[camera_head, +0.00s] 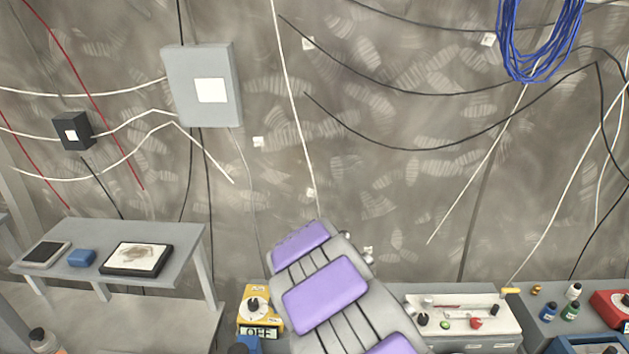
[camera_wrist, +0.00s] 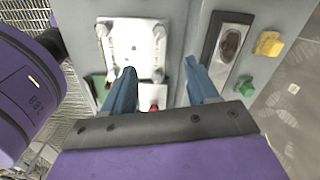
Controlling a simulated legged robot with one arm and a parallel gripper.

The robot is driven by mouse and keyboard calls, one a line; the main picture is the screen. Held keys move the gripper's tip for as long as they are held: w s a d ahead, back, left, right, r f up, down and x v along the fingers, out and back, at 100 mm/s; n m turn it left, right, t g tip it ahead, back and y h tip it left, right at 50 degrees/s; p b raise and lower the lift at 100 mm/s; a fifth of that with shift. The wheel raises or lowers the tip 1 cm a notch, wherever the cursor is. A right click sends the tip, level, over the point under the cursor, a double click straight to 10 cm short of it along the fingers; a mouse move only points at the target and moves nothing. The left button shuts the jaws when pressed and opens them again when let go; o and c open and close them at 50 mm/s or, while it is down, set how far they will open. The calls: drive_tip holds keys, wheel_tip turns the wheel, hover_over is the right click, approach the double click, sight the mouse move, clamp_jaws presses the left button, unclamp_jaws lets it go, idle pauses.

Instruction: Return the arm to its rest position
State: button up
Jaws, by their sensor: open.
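My gripper (camera_wrist: 160,78) shows in the wrist view, its two blue fingers spread apart with nothing between them. It points towards a grey unit (camera_wrist: 184,32) with a white plate (camera_wrist: 132,48), and a small red part shows between the fingers. I cannot tell how far the fingertips are from this unit. The gripper cannot be made out in that view.
Bottles (camera_head: 570,311) and a red case (camera_head: 610,308) stand at right. A side table (camera_head: 192,254) is at left. Loose cables and a grey wall box (camera_head: 203,84) are behind.

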drive_tip(key=s+d+r+n+b, duration=0.2)
drive_tip(key=s+d+r+n, duration=0.1)
drive_tip(key=s+d+r, duration=0.25)
drive_tip(key=s+d+r+n+b, duration=0.1)
drive_tip(key=s+d+n, duration=0.2)
drive_tip(key=s, duration=0.6)
drive_tip(key=s+d+r+n+g+b, duration=0.1)
drive_tip(key=s+d+r+n+b, duration=0.1)
drive_tip(key=s+n, duration=0.3)
drive_tip(key=s+d+r+n+b, duration=0.1)
drive_tip(key=s+d+n, duration=0.3)
drive_tip(key=s, duration=0.9)
drive_tip(key=shift+r+n+g+b, duration=0.4)
